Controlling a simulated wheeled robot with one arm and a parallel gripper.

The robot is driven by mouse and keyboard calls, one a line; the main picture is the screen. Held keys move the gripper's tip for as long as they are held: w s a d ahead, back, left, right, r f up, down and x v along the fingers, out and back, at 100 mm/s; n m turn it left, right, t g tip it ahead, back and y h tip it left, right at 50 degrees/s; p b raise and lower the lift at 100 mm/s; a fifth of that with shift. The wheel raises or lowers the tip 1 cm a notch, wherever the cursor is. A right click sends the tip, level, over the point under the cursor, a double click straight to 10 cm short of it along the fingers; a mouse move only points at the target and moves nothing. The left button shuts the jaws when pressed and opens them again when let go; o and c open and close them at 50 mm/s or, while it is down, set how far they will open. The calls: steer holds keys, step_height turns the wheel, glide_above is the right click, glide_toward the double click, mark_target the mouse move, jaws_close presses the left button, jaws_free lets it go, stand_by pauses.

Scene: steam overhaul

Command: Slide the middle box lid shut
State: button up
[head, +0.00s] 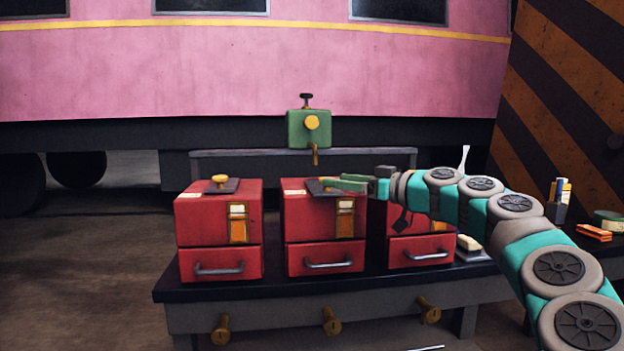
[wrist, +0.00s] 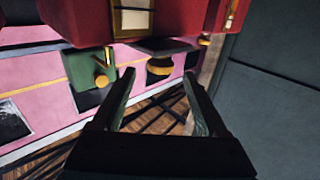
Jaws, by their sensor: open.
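The middle red box (head: 312,222) stands on the bench between two similar red boxes. Its dark lid plate (head: 314,187) lies on top, and my gripper partly hides the lid and its knob. My gripper (head: 345,183) comes in from the right, level with the lid's top, with its green fingers pointing left. In the wrist view, which looks upside down, my open, empty fingers (wrist: 161,76) show with a yellow knob (wrist: 160,66) under a dark plate (wrist: 165,46) ahead between the tips. I cannot tell whether they touch it.
The left red box (head: 218,230) has a dark lid with a yellow knob. My arm covers much of the right red box (head: 420,249). A green tap unit (head: 309,130) stands behind. The dark bench edge (head: 300,291) runs in front.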

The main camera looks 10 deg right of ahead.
mark_target(316, 189)
steer(key=shift+p+x, duration=0.3)
steer(key=shift+x, duration=3.45)
steer(key=shift+c, duration=0.3)
jaws_close()
